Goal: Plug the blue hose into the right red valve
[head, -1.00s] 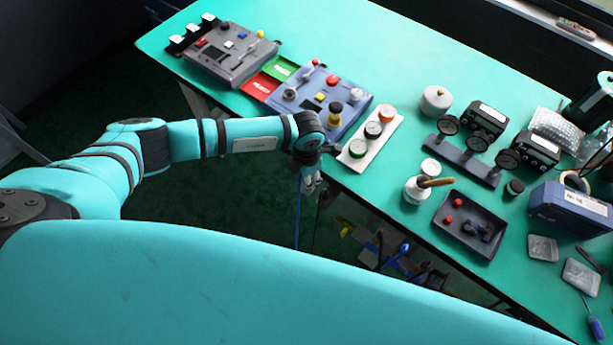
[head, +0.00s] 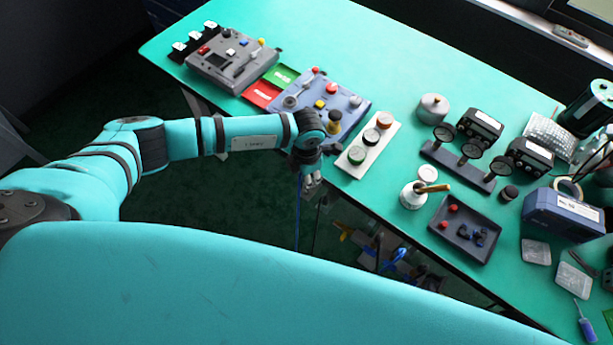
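My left gripper (head: 311,186) points down beside the table's front edge, below the blue-grey control panel. Its fingers are small and partly hidden by the wrist. A thin blue strand (head: 298,215), which looks like the blue hose, hangs straight down beside it; I cannot tell whether the fingers hold it. Two black positioner units, a left one (head: 479,127) and a right one (head: 530,152), stand on the right part of the table behind round gauges (head: 472,145). I cannot make out a red valve on them. My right gripper is not in view.
A grey panel (head: 229,67) stands at the back left. Equipment (head: 375,250) sits below the table edge.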

